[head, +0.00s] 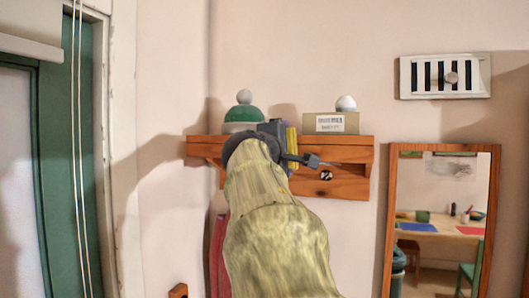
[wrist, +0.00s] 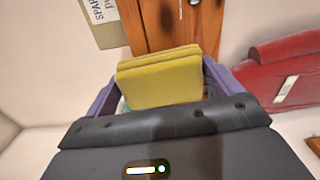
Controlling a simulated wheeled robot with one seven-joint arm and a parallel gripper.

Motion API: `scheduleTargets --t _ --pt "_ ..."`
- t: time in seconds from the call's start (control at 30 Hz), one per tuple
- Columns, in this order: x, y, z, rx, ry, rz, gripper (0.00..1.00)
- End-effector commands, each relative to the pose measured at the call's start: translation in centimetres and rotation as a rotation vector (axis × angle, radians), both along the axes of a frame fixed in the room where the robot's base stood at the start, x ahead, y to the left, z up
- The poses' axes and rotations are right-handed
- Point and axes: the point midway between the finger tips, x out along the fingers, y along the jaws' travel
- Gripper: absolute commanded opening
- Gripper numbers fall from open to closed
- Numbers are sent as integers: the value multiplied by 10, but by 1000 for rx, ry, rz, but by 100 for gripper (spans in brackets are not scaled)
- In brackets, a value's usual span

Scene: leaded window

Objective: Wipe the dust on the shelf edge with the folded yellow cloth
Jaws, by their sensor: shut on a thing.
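The folded yellow cloth (wrist: 160,80) is between the two purple fingers of my gripper (wrist: 158,88) in the wrist view. My gripper is shut on it. In the head view a yellow strip of the cloth (head: 292,138) shows beside my gripper (head: 279,134), in front of the wooden shelf (head: 347,152). The shelf also shows beyond the cloth in the wrist view (wrist: 170,25). I cannot tell whether the cloth touches the shelf. My arm hides the middle-left of the shelf edge, and I cannot make out dust on it.
On the shelf stand a green and white domed object (head: 243,114) at left and a labelled cardboard box (head: 331,123) at right, with a white round thing (head: 346,103) behind it. A red item (head: 218,255) hangs below. A framed mirror (head: 393,225) is at right, a vent (head: 445,76) above it.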

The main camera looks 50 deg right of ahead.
Motion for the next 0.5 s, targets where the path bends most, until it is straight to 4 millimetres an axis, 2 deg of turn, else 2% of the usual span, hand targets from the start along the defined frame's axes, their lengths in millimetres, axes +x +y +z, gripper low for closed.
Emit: scheduleTargets --t 0.2,0.5 --pt "12 5 0 0 1 1 72" --pt "12 5 0 0 0 0 72"
